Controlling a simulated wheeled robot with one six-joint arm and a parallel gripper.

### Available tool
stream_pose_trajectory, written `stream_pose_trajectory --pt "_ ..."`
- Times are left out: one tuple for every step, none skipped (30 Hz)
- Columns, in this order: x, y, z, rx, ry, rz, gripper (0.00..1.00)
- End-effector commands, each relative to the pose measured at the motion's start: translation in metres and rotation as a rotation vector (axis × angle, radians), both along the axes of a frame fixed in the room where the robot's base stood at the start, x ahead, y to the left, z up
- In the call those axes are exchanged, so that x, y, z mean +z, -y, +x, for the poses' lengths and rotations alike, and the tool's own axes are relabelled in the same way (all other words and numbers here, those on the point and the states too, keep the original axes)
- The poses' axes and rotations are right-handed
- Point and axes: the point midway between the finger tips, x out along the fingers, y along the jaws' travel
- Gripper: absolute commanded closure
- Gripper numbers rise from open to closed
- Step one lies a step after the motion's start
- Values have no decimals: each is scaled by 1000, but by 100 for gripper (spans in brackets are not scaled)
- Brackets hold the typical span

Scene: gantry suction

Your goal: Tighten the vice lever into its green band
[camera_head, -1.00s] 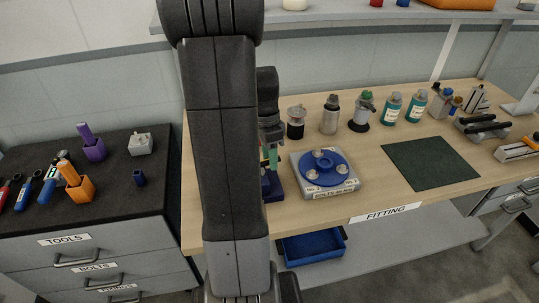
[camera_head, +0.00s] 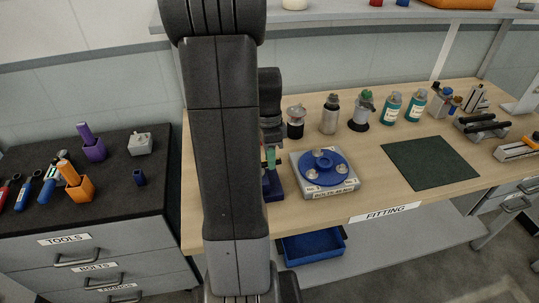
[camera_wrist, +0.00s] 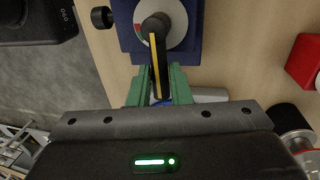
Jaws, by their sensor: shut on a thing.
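In the wrist view the vice (camera_wrist: 196,47) is a dark blue block on the wooden bench, carrying a round grey dial (camera_wrist: 178,33). A small red and green marking shows at the dial's left side. The black vice lever (camera_wrist: 158,65) with a yellow stripe runs from the dial's hub down between the green fingers of my gripper (camera_wrist: 160,88), which is shut on its end. In the head view the vice (camera_head: 272,185) is mostly hidden behind my arm. Whether the lever lines up with the green band cannot be told.
A grey fixture with a blue disc (camera_head: 325,167) stands just right of the vice. Several bottles and canisters (camera_head: 330,115) line the bench's back. A dark green mat (camera_head: 430,163) lies to the right. A red block (camera_wrist: 305,62) is at the wrist view's right edge.

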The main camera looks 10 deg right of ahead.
Motion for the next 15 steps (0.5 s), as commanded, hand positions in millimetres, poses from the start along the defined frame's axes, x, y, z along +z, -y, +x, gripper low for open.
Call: stream_pose_trajectory --pt "1 1 -1 -38 2 1 100" --pt "1 1 -3 -61 2 1 100" --pt "1 1 -4 -95 2 1 100" --pt "1 1 -5 -122 3 1 100" --pt "2 1 -6 -147 3 0 100" --pt "2 1 -8 -180 3 0 100" --pt "2 1 -9 -207 3 0 100" --pt "2 1 -10 -233 3 1 100" --pt "2 0 -12 -265 3 1 100" --pt "2 0 -13 -290 3 0 100" --pt "2 0 -14 -314 3 1 100" --pt "2 0 -15 -345 4 0 100" --pt "2 0 -16 -367 4 0 100" --pt "2 0 -17 -389 4 0 100" --pt "2 -1 -18 -417 4 1 100"
